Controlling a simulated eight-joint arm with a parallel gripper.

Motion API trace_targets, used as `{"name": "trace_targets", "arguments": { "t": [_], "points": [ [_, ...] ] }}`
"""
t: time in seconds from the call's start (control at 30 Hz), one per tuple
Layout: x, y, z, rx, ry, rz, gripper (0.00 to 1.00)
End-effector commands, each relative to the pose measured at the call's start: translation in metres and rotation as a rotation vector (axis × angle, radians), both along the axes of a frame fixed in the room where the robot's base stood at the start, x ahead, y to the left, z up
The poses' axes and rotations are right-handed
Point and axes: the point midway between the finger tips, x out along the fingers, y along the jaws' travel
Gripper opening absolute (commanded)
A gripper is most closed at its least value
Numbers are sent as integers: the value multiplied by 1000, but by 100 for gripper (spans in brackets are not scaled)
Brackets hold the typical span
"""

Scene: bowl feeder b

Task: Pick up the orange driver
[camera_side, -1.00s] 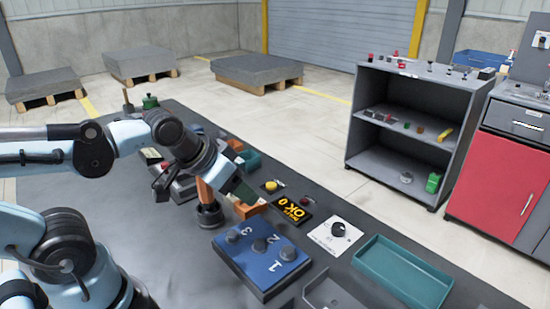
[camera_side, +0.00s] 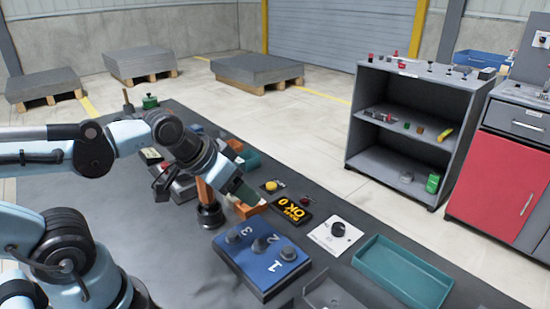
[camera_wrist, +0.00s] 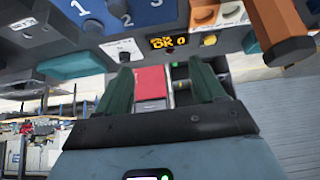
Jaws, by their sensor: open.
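The orange driver (camera_side: 202,193) stands upright in a dark round holder (camera_side: 210,215) in the side view, partly hidden behind my wrist. In the wrist view, its orange, faceted handle (camera_wrist: 281,32) shows large at the upper right, outside the space between my fingers. My gripper (camera_side: 246,194) is just to the right of the driver in the side view. Its green fingers (camera_wrist: 162,70) are spread apart in the wrist view, with nothing held between them. I cannot tell the exact gap between fingers and driver.
An orange bin (camera_side: 250,209) lies close below my fingertips. A blue numbered board (camera_side: 262,262), a display panel (camera_side: 291,210), a white knob plate (camera_side: 336,236) and a teal tray (camera_side: 405,272) occupy the bench to the right. A grey shelf (camera_side: 400,155) stands beyond.

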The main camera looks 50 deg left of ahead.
Motion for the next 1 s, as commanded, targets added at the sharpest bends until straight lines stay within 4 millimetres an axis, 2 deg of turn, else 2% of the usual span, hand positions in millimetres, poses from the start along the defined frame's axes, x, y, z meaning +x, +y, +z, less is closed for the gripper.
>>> {"name": "trace_targets", "arguments": {
  "t": [0.27, 0.37, 0.93, 1.0],
  "points": [
    [0, 0, 1, 0, 0, 0, 69],
    [0, 0, 9, 0, 0, 0, 69],
    [0, 0, 133, 0, 0, 0, 69],
    [-1, 16, 129, 17, 40, 18, 69]
  ]
}}
